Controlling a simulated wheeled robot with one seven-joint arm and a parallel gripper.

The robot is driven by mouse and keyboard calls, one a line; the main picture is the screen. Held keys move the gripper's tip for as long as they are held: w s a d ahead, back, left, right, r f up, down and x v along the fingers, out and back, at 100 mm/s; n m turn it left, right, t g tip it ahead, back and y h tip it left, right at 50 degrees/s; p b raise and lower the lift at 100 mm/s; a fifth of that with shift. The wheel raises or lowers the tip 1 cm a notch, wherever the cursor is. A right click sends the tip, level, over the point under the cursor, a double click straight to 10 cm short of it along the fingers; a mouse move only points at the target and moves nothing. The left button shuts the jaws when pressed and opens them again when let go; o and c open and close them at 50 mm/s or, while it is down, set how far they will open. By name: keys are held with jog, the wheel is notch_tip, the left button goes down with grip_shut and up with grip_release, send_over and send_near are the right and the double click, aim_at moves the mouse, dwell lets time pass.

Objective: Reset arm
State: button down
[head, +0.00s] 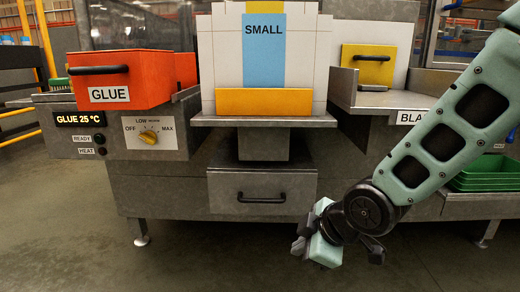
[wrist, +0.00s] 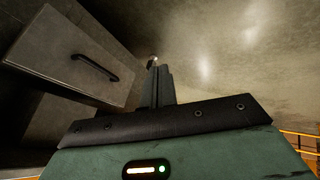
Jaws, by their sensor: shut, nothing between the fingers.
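My arm (head: 425,150) reaches down from the upper right in the head view, its pale green links bent at a dark joint. My gripper (head: 298,246) hangs low at the arm's end, in front of the machine and below and right of the grey drawer. In the wrist view my gripper (wrist: 159,85) has its dark fingers together, with nothing between them. The fingers touch nothing that I can see. The grey drawer (head: 262,196) is closed, with a black handle; it also shows at the left of the wrist view (wrist: 70,50).
An orange box (head: 120,75) labelled GLUE stands at left above a panel with a yellow knob (head: 148,137). A white block (head: 218,60) marked SMALL stands at centre. A yellow panel (head: 367,68) and green trays (head: 480,172) are at right. The floor (head: 80,230) in front is clear.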

jog(key=s+d+r+m+g+h+p, duration=0.1)
jog(key=s+d+r+m+g+h, duration=0.2)
jog(key=s, duration=0.8)
jog(key=s+d+r+m+g+h, duration=0.1)
jog(key=s+d+m+g, duration=0.3)
jog(key=s, duration=0.6)
notch_tip(320, 180, up, 32)
jog(key=a+m+t+p, duration=0.1)
jog(key=p, duration=3.1)
jog(key=shift+a, duration=0.1)
